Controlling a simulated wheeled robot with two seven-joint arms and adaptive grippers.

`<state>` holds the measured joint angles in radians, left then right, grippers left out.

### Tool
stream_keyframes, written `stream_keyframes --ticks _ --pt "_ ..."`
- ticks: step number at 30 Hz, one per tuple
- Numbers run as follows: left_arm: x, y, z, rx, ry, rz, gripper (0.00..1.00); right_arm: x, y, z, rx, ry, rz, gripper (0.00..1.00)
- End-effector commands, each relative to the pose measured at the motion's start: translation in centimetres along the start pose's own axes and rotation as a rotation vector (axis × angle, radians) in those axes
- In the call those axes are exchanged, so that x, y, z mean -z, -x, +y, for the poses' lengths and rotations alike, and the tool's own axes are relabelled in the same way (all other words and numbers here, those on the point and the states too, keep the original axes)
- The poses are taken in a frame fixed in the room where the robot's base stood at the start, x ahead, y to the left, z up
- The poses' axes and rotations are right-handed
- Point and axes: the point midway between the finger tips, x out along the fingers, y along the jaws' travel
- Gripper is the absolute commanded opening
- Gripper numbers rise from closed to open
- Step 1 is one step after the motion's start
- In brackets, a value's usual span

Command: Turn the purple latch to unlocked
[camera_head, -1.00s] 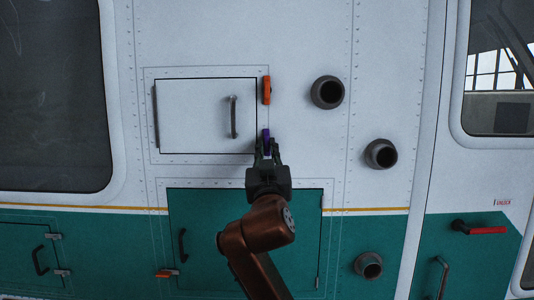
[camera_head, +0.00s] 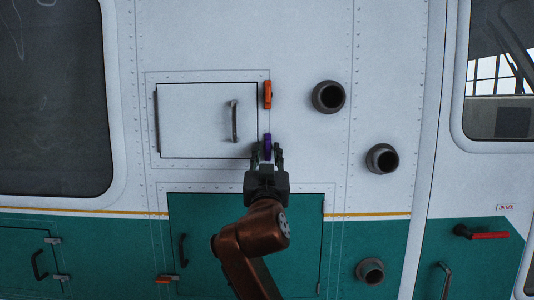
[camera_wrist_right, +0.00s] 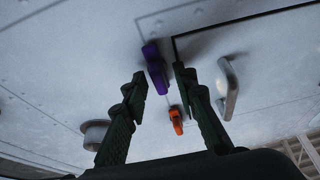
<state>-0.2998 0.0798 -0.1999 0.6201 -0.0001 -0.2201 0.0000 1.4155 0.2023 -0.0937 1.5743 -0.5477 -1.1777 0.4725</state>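The purple latch (camera_head: 268,143) is mounted on the white panel at the lower right corner of the small white door (camera_head: 195,118). It points upright in the head view. It also shows in the right wrist view (camera_wrist_right: 154,66), ahead of my right gripper. My right gripper (camera_head: 267,158) is just below the latch, its fingers apart and empty. In the right wrist view the fingertips (camera_wrist_right: 160,80) stand open, with the latch between and beyond them; I cannot tell whether they touch it. My left gripper is not in view.
An orange latch (camera_head: 267,95) is above the purple one, and also shows in the right wrist view (camera_wrist_right: 176,120). The white door has a grey handle (camera_head: 234,121). Dark round pipes (camera_head: 328,97) protrude at the right. A green door (camera_head: 185,215) lies below.

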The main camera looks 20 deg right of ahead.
Motion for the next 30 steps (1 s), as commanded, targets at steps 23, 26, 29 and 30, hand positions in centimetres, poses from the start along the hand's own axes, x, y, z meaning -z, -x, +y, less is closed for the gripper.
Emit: stream_keyframes --ticks 23,26,29,30 --pt "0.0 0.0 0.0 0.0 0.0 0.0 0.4 0.0 8.4 -0.1 0.003 -0.002 0.002 0.28" --pt "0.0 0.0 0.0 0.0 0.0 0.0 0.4 0.0 10.0 -0.1 0.002 -0.002 0.001 0.28" --pt "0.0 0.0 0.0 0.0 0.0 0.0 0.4 0.0 11.2 -0.1 0.001 -0.001 0.001 0.28" --pt "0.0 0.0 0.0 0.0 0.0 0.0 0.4 0.0 11.5 0.0 0.0 -0.001 0.001 0.28"
